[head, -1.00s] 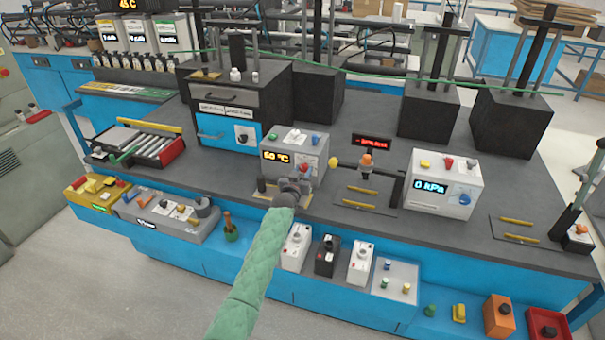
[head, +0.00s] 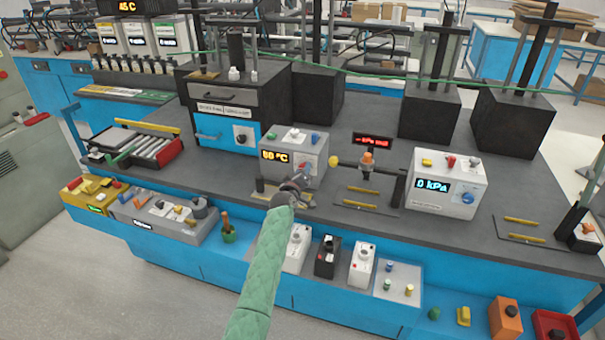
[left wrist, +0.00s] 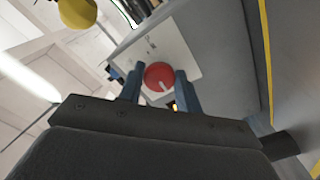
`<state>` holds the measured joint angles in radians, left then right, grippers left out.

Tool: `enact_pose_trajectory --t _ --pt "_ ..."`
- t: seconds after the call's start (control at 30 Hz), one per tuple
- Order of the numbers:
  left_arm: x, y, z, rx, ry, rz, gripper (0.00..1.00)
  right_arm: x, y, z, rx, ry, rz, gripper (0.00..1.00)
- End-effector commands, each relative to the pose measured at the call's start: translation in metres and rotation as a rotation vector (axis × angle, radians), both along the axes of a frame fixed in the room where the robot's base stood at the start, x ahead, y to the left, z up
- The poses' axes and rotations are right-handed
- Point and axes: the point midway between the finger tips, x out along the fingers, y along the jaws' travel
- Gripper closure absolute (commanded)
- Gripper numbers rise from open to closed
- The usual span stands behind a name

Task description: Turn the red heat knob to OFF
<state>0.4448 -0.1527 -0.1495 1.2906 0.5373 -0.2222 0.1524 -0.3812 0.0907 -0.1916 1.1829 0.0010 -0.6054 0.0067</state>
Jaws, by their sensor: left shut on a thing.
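The red heat knob (left wrist: 159,76) is round with a pale pointer mark, on a white panel of the grey control box (head: 283,143). The box display (head: 275,156) reads about 60 °C. My left gripper (left wrist: 160,71) has one blue-grey finger on each side of the knob and is shut on it. In the head view the left gripper (head: 304,176) is at the lower right of the box front and mostly hides the knob. My right gripper is not in view.
A yellow round knob (head: 334,161) on a dark arm stands just right of the gripper; a yellow ball-like part (left wrist: 77,12) shows in the wrist view. The kPa box (head: 445,182) stands further right. Small boxes line the lower shelf.

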Motion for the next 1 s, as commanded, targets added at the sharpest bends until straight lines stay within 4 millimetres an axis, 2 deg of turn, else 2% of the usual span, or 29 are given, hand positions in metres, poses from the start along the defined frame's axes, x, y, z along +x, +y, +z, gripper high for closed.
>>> enact_pose_trajectory --t 0.6,0.63,0.73,1.0 --pt "0.0001 0.0005 0.0001 -0.048 0.015 0.001 0.89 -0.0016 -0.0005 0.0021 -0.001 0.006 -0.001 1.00" --pt "0.0001 0.0006 0.0000 -0.048 0.015 0.001 0.64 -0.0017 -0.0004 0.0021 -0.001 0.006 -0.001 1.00" --pt "0.0001 0.0005 0.0001 -0.048 0.015 0.001 0.45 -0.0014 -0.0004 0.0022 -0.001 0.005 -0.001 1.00" --pt "-0.0002 0.0001 0.0001 -0.047 0.015 0.000 0.45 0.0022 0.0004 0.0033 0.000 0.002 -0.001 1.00"
